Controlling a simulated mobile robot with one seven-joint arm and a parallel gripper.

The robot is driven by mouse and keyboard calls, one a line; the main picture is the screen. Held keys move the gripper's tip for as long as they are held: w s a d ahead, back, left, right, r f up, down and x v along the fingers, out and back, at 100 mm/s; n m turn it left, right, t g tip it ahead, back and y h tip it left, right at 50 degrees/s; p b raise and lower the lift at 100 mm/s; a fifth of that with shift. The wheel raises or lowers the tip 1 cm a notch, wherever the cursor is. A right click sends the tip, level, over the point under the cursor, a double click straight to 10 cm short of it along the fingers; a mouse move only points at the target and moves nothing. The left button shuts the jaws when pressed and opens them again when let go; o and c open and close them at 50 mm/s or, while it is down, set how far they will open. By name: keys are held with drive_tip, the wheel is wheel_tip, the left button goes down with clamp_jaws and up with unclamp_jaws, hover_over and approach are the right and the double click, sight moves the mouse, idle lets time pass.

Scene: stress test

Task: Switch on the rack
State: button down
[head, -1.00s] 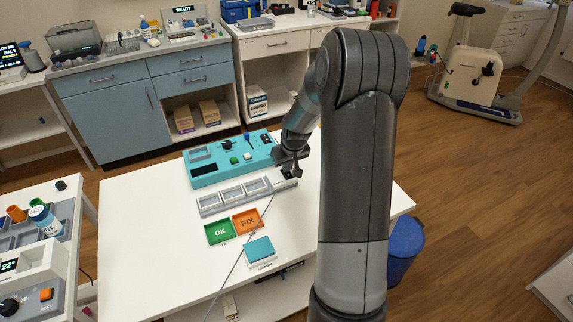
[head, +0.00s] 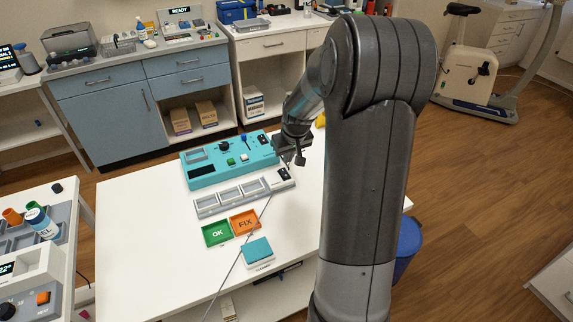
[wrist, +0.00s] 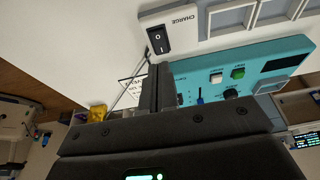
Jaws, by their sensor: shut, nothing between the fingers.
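The grey charging rack (head: 232,197) lies on the white table with a row of empty slots. Its end block (wrist: 187,26), marked CHARGE, carries a black rocker switch (wrist: 158,40) with I and O marks. The switch also shows small at the rack's right end in the head view (head: 283,174). Which side of the rocker is pressed cannot be told. My gripper (head: 299,161) is above and just right of that end in the head view. In the wrist view my gripper's fingers (wrist: 158,69) are shut, empty, pointing towards the switch with a small gap in the picture.
A teal control panel (head: 216,178) with knobs and buttons lies behind the rack. A green OK tray (head: 216,235), an orange FIX tray (head: 244,222) and a teal-topped box (head: 257,249) are in front. A thin cable crosses the table. The left part of the table is clear.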

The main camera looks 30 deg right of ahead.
sight(282, 170)
drive_tip(key=v, duration=0.7)
drive_tip(key=shift+s, duration=0.2)
drive_tip(key=shift+w+f, duration=0.1)
drive_tip(key=shift+w+r+t, duration=0.2)
drive_tip(key=shift+w+t, duration=0.1)
drive_tip(key=shift+w, duration=0.45)
drive_tip(key=x, duration=1.4)
drive_tip(key=shift+s+f, duration=0.1)
drive_tip(key=shift+s, duration=0.3)
